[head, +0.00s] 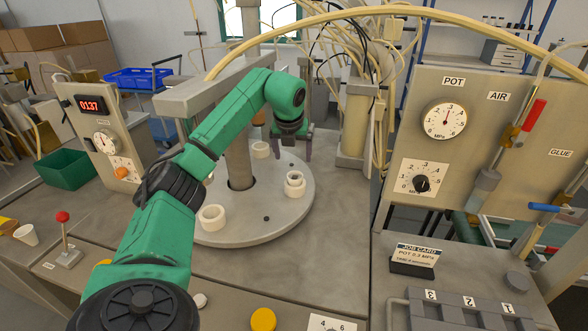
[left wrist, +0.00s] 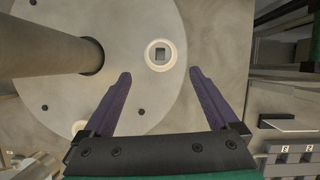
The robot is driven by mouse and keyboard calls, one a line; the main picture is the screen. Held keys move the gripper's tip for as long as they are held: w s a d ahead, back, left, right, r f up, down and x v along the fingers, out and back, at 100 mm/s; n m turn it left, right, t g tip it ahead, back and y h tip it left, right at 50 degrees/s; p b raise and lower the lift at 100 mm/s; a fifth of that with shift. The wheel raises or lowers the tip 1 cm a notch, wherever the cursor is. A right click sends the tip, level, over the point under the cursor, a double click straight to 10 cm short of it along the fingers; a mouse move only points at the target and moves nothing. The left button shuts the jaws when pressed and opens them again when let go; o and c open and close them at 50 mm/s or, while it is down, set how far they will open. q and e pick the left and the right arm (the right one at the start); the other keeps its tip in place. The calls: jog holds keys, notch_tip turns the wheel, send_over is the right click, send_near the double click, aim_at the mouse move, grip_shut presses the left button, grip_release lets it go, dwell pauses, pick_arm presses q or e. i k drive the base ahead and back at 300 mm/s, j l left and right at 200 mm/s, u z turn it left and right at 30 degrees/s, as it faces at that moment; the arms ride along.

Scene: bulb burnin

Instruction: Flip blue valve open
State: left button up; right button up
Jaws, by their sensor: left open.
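The blue valve handle (head: 546,207) is at the far right of the head view, low on the panel near the GLUE label. It lies roughly level. My left gripper (head: 292,150) hangs over the far side of the round plate, well to the left of the blue handle. In the left wrist view its two purple fingers (left wrist: 160,76) are spread, with nothing between them. The blue handle does not show in the left wrist view. My right gripper is not in view.
A red valve handle (head: 534,115) sits above the blue one. The panel (head: 470,85) carries a POT gauge and a dial. The round plate (head: 265,225) holds several white rings and a central column. A job card (head: 416,255) and a grey rack (head: 455,311) stand in front.

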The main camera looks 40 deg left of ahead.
aim_at(544, 207)
jog(key=k+l, duration=0.75)
jog(key=l, duration=0.25)
jog(key=k+l, duration=0.4)
